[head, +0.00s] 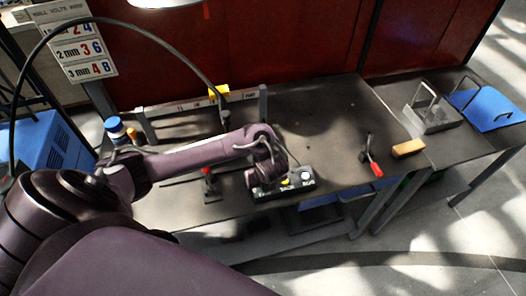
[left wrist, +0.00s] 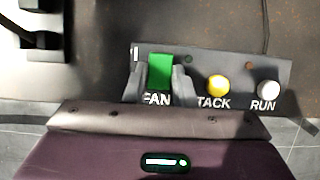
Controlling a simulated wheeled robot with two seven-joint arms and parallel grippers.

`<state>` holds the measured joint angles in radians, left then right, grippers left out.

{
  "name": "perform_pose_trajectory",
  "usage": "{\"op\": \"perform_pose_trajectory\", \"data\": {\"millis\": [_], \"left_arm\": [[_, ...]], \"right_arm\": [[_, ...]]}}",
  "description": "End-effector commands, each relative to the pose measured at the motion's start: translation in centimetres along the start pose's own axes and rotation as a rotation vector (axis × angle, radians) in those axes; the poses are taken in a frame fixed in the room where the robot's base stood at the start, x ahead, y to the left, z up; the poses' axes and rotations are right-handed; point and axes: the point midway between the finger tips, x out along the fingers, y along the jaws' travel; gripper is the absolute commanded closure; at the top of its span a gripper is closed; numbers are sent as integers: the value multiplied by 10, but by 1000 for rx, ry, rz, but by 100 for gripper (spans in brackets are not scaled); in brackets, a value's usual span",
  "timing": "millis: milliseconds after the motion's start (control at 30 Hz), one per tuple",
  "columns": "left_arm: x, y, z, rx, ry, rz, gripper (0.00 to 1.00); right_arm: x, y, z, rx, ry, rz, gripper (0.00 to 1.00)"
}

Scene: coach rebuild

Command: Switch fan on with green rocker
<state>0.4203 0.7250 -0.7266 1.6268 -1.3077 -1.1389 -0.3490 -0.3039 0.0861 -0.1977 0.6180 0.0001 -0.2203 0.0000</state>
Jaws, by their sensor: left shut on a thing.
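The control box (left wrist: 230,62) is a dark panel at the front of the bench; it also shows in the head view (head: 298,190). It carries the green rocker (left wrist: 160,70) labelled FAN, a yellow button (left wrist: 218,84) labelled TACK and a white knob (left wrist: 268,89) labelled RUN. My left gripper (left wrist: 158,86) has a finger on each side of the green rocker and is shut on it. In the head view my left gripper (head: 264,182) covers the rocker end of the box. Whether the rocker is tipped on or off cannot be told. My right gripper is in neither view.
A red-handled tool (head: 372,161) and a tan block (head: 408,148) lie right of the box. A metal caddy (head: 432,116) and a blue tray (head: 488,108) are farther right. A red-tipped clamp (head: 208,178) stands left of my gripper. The middle of the bench is clear.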

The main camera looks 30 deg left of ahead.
Motion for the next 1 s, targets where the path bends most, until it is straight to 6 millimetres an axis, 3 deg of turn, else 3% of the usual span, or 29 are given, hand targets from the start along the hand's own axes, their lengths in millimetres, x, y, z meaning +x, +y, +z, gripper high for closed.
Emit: {"op": "perform_pose_trajectory", "data": {"millis": [167,400,633,1000], "left_arm": [[-2,0,2,-1,26,2,99],[-1,0,9,-3,235,3,99],[4,0,11,0,408,1,99],[3,0,11,1,438,0,99]], "right_arm": [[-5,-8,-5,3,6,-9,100],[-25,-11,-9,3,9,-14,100],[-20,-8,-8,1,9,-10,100],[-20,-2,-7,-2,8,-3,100]]}}
